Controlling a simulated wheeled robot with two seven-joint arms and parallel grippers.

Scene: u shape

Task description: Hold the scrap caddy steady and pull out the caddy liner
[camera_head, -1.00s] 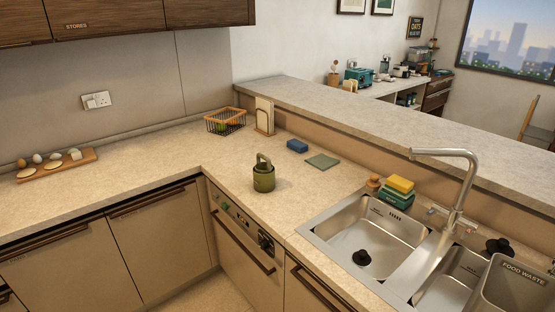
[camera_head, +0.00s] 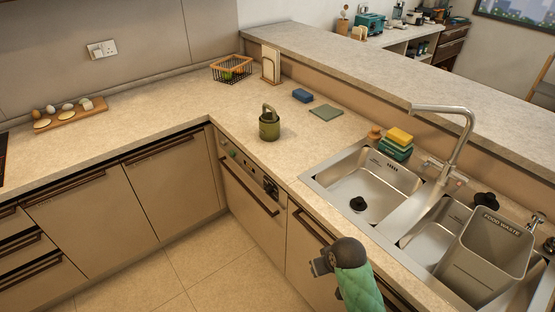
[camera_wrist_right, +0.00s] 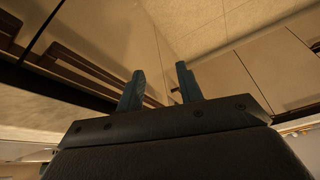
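My right gripper (camera_head: 318,266) is low in front of the cabinets, below the counter edge, apart from both. In the right wrist view its two fingers (camera_wrist_right: 160,68) are spread with nothing between them. My left gripper is not in view.
The sink (camera_head: 367,187) with its tall tap (camera_head: 455,145) lies right of the canister. A sponge stack (camera_head: 397,146), blue sponge (camera_head: 302,95), green cloth (camera_head: 326,113), wire basket (camera_head: 231,69) and egg board (camera_head: 70,113) are around. The counter around the canister is clear.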

